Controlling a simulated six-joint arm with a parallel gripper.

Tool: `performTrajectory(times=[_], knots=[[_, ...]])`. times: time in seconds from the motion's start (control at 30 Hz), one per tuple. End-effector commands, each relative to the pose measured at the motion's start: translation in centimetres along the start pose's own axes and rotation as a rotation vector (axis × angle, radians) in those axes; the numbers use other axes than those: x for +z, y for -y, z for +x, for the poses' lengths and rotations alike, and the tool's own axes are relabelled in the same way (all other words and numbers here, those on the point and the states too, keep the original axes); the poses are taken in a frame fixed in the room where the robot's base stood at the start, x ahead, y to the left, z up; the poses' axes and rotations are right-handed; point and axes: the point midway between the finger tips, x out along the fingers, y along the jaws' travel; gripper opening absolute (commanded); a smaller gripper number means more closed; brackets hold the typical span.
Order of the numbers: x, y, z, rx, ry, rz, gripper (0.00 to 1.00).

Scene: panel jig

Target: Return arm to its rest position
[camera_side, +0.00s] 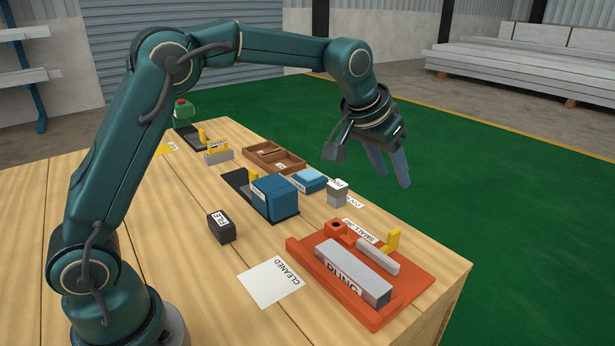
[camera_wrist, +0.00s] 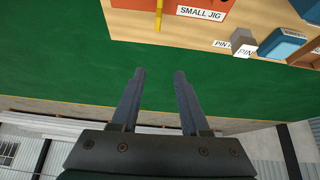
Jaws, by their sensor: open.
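My gripper (camera_side: 388,168) is raised past the far edge of the wooden table (camera_side: 190,260), over the green floor. Its two fingers also show in the wrist view (camera_wrist: 159,78), spread apart with nothing between them. In the side view my arm reaches across above the table from its base at the lower left.
An orange small jig (camera_side: 420,283) with a grey bar (camera_side: 352,272) sits at the table's right end. Nearby are a white CLEANED sheet (camera_side: 270,283), a dark block (camera_side: 221,227), a blue box (camera_side: 275,197), a grey PIN block (camera_side: 337,192) and a brown tray (camera_side: 262,150).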

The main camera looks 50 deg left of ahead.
Motion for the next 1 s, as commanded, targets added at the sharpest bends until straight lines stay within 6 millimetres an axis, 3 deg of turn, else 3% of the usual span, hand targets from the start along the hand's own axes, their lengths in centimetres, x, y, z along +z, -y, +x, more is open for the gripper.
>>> performTrajectory(times=[0.03, 0.2, 0.37, 0.5, 0.73, 0.9, 1.0], knots=[[0.0, 0.3, -2.1, 0.0, -0.024, -0.005, 0.45], [1.8, 1.1, -7.5, -0.001, -0.066, -0.013, 0.45], [4.8, 1.8, -11.4, -0.002, -0.089, -0.014, 0.45], [8.5, 2.3, -13.8, -0.005, -0.098, -0.014, 0.45], [15.9, 2.8, -15.3, -0.008, -0.077, -0.006, 0.45], [21.1, 3.0, -14.5, -0.008, -0.018, 0.007, 0.45], [22.9, 3.0, -13.7, -0.006, 0.028, 0.014, 0.45]])
